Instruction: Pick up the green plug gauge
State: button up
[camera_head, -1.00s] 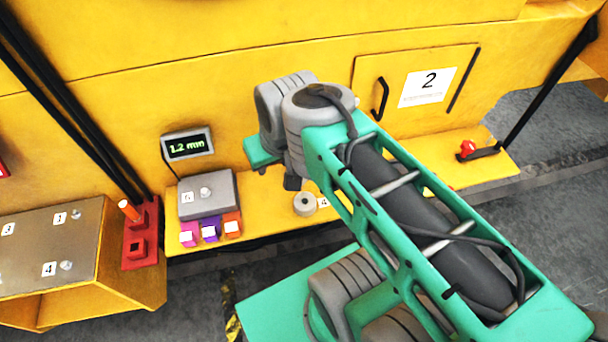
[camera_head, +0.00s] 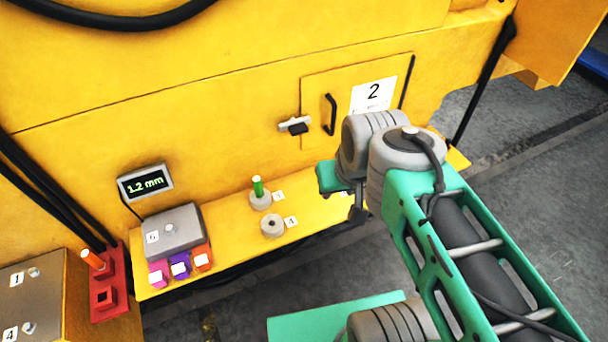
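The green plug gauge (camera_head: 258,187) stands upright at a round grey casting (camera_head: 260,201) beside the label 3 on the yellow ledge. Its lower end is hidden in the casting. A second grey casting (camera_head: 272,226) with an open centre hole sits in front of it, by the label 4. My gripper (camera_head: 357,212) shows only as a small dark part below my wrist, to the right of the green plug gauge and apart from it. Its fingers are too small and hidden to read.
An orange plug (camera_head: 92,259) stands in a red holder (camera_head: 109,292) at the left. A grey box (camera_head: 172,232), a 1.2 mm display (camera_head: 145,183) and coloured blocks (camera_head: 180,268) are left of the castings. A black door handle (camera_head: 330,114) is behind.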

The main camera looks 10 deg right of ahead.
aim_at(256, 181)
jog(key=z, duration=0.2)
jog(key=i, duration=0.65)
jog(key=z, duration=0.8)
jog(key=k, duration=1)
jog(key=u, duration=2.05)
jog(key=i, duration=0.5)
jog(key=z, duration=0.05)
